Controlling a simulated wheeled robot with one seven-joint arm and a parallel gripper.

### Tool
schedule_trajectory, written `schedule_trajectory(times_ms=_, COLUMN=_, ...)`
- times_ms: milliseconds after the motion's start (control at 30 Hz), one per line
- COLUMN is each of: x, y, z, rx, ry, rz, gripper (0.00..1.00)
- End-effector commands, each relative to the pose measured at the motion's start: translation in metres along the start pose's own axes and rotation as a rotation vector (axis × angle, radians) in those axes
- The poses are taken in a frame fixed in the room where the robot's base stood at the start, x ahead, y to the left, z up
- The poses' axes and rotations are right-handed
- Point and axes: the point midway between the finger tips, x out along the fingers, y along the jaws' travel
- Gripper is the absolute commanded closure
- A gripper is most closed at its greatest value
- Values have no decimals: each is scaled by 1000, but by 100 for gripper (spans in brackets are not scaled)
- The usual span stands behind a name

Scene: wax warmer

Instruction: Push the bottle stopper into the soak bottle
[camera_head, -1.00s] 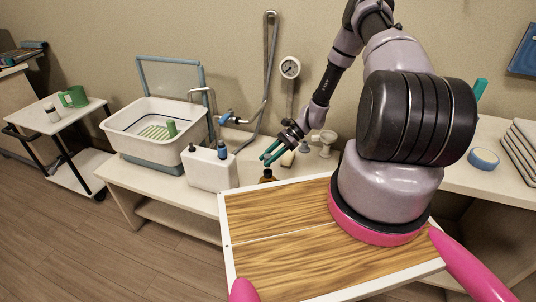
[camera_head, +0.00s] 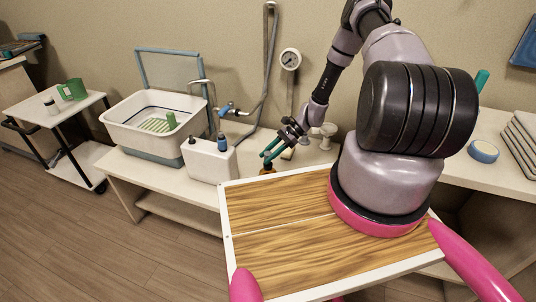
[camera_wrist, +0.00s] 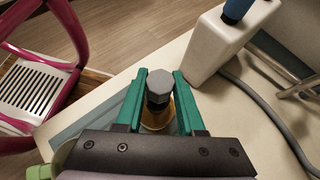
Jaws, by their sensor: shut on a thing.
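The bottle stopper (camera_wrist: 160,82) is a dark grey, faceted knob between the green fingertips of my gripper (camera_wrist: 159,76) in the wrist view. My gripper is shut on it. The soak bottle (camera_wrist: 155,118) is amber and shows directly below the stopper, mostly hidden by the stopper and fingers. Whether the stopper is seated in the bottle's neck cannot be told. In the head view my gripper (camera_head: 270,154) is over the bench, and a small brown part of the bottle (camera_head: 267,169) shows beneath it, behind the edge of my tray. The stopper cannot be made out there.
A white container (camera_head: 208,162) with dark and blue caps stands left of the bottle; it also shows in the wrist view (camera_wrist: 218,45). A grey hose (camera_wrist: 262,108) lies on the bench to its right. A white basin (camera_head: 152,122) stands farther left.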

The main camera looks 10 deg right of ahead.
Motion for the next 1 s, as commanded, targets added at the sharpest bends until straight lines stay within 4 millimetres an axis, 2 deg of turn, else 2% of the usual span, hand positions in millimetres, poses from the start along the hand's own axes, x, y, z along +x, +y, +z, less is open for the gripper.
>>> schedule_trajectory(times_ms=1000, x=13, y=0, z=-19, rx=0, ry=0, rz=0, gripper=100)
